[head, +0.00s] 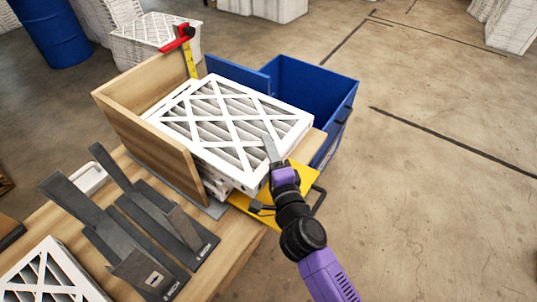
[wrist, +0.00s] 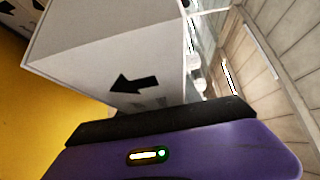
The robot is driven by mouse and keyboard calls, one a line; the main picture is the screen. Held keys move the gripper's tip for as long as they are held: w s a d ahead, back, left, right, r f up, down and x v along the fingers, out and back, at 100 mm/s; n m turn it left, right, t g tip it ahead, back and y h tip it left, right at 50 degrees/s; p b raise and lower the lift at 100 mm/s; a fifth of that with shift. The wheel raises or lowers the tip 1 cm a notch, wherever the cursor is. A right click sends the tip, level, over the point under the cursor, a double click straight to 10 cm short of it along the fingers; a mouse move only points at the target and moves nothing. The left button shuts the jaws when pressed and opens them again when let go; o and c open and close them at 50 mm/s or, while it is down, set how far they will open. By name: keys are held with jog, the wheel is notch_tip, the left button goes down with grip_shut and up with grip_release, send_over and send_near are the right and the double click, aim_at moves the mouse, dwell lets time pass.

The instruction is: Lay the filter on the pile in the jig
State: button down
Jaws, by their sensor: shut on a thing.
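A white-framed pleated filter (head: 240,112) with a crossed lattice lies roughly level over the wooden jig (head: 150,137). My gripper (head: 271,155) is shut on its near right edge, one dark finger flat on its top. In the wrist view the filter's pale cardboard side (wrist: 110,50), with a black arrow, fills the space beyond my gripper (wrist: 160,128). The pile (head: 214,184) of filters shows only as white edges beneath, at the jig's near side. I cannot tell whether the held filter touches the pile.
A blue bin (head: 310,85) stands behind and right of the jig. A yellow plate (head: 298,183) lies under my gripper. Dark metal brackets (head: 150,225) and another filter (head: 50,275) are on the bench at left. A red and yellow upright (head: 188,55) rises behind the jig.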

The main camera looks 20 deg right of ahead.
jog(key=c, duration=0.8)
grip_release()
jog(key=shift+r, duration=0.2)
jog(key=s, duration=0.8)
jog(key=s+b, duration=0.1)
jog(key=s, duration=0.3)
jog(key=shift+a+f, duration=0.1)
jog(key=shift+a, duration=0.25)
